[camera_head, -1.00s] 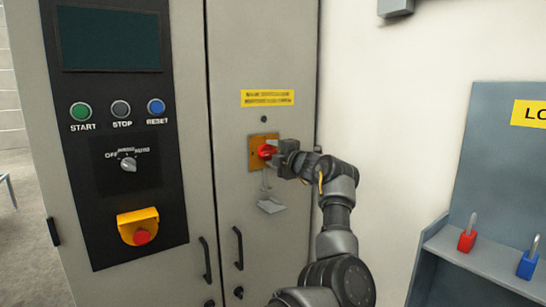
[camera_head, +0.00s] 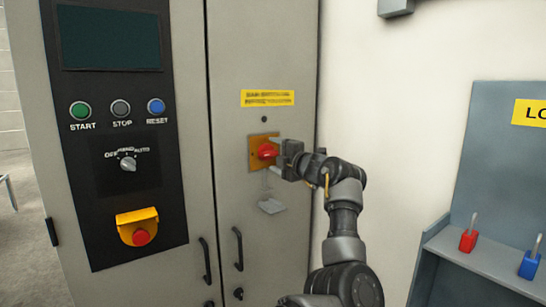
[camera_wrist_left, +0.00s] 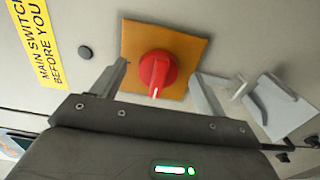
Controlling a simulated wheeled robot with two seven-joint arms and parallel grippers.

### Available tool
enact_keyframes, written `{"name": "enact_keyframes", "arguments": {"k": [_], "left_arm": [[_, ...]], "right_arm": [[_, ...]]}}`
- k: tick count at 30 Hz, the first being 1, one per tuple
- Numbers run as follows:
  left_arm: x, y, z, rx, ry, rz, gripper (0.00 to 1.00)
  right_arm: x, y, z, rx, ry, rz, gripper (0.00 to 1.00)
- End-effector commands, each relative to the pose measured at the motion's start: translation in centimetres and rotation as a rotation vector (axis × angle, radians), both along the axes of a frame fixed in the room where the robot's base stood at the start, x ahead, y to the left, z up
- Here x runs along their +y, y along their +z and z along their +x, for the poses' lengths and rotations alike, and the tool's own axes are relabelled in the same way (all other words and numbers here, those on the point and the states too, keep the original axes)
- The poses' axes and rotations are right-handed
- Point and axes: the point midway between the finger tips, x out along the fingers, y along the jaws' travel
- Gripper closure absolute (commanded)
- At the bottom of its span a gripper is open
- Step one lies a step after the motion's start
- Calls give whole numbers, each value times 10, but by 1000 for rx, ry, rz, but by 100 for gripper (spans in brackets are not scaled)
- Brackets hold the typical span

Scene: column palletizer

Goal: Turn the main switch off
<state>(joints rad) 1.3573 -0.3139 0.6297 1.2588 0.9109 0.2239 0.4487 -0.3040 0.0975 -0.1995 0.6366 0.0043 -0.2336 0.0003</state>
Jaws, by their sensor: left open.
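The main switch is a red rotary knob (camera_head: 267,151) on an orange plate (camera_head: 256,161) on the cabinet's right door. In the wrist view the knob (camera_wrist_left: 157,70) has a white mark on its handle, which points down the picture toward my gripper's palm. My left gripper (camera_head: 277,154) is at the switch, just right of the knob in the head view. Its two fingers are spread apart, one on each side of the knob, with visible gaps to it. They hold nothing. My right gripper is not in view.
A yellow label (camera_head: 267,98) sits above the switch. A grey tag (camera_head: 271,206) hangs below it. The left door carries buttons, a selector (camera_head: 128,164) and an emergency stop (camera_head: 141,237). Red (camera_head: 468,240) and blue (camera_head: 529,264) padlocks stand on a shelf at right.

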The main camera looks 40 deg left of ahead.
Motion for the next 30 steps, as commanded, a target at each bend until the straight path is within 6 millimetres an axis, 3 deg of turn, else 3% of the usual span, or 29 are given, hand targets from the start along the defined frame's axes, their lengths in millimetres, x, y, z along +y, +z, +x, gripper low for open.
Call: {"name": "enact_keyframes", "arguments": {"k": [6, 12, 18, 30], "left_arm": [[-45, -4, -13, 1, -3, 1, 26], [-73, -2, -22, 0, 0, 2, 26], [-84, -2, -25, 1, 0, 0, 26], [-85, -4, -25, 1, 0, -1, 26]], "right_arm": [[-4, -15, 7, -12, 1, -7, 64], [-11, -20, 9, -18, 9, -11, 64], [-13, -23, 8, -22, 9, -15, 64], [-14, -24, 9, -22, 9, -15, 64]]}}
